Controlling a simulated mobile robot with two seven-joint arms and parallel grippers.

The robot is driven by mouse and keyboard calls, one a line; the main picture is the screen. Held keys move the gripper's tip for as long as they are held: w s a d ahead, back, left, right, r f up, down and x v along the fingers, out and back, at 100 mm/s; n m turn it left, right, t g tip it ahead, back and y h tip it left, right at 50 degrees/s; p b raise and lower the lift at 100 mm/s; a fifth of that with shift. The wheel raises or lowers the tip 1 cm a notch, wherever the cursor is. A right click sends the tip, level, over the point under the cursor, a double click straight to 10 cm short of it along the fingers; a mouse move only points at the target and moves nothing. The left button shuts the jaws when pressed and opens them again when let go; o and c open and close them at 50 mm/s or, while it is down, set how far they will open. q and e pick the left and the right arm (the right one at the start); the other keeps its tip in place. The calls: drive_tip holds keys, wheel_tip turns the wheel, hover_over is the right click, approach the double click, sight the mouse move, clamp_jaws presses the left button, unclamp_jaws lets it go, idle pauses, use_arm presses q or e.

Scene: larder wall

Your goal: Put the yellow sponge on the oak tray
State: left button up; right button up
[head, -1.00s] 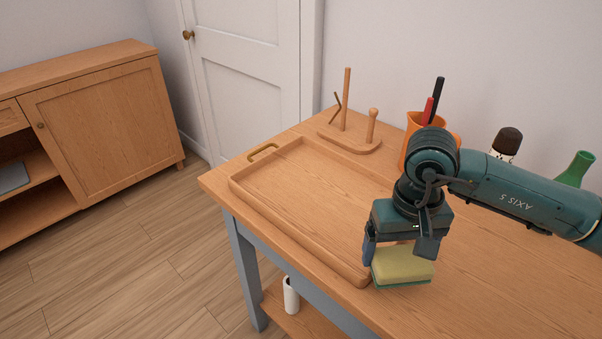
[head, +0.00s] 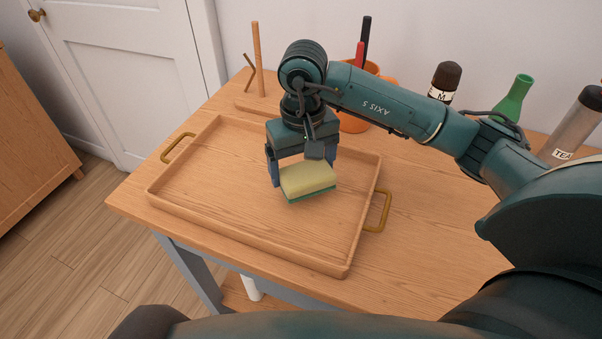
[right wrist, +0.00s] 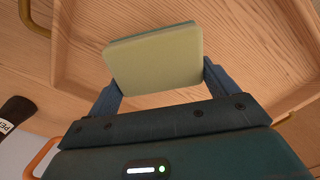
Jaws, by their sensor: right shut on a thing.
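The yellow sponge (head: 308,179) has a green underside. My right gripper (head: 303,172) is shut on it, with one finger at each side. Gripper and sponge are over the right half of the oak tray (head: 215,229) in the head view. I cannot tell for sure whether the sponge touches the tray floor or hangs a little above it. In the right wrist view the sponge (right wrist: 155,60) sits between the two blue fingers, with the tray's wood behind it. The tray is otherwise empty and has brass handles at its ends. My left gripper is not in view.
Behind the tray stand a wooden peg stand (head: 258,60) and an orange jug (head: 357,122) with pens, partly hidden by my arm. A dark-capped jar (head: 445,80), a green bottle (head: 513,98) and a tea flask (head: 577,125) stand at right. The table's front-left edge is clear.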

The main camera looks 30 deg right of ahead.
sight(302, 177)
drive_tip(key=shift+f, duration=1.6)
drive_tip(key=o, duration=0.7)
drive_tip(key=shift+r, duration=0.1)
drive_tip(key=shift+w+r+p, duration=0.1)
drive_tip(key=shift+r+p, duration=0.15)
drive_tip(key=shift+p, duration=0.05)
wheel_tip(302, 177, up, 12)
drive_tip(key=shift+f+b, duration=0.15)
drive_tip(key=shift+b, duration=0.35)
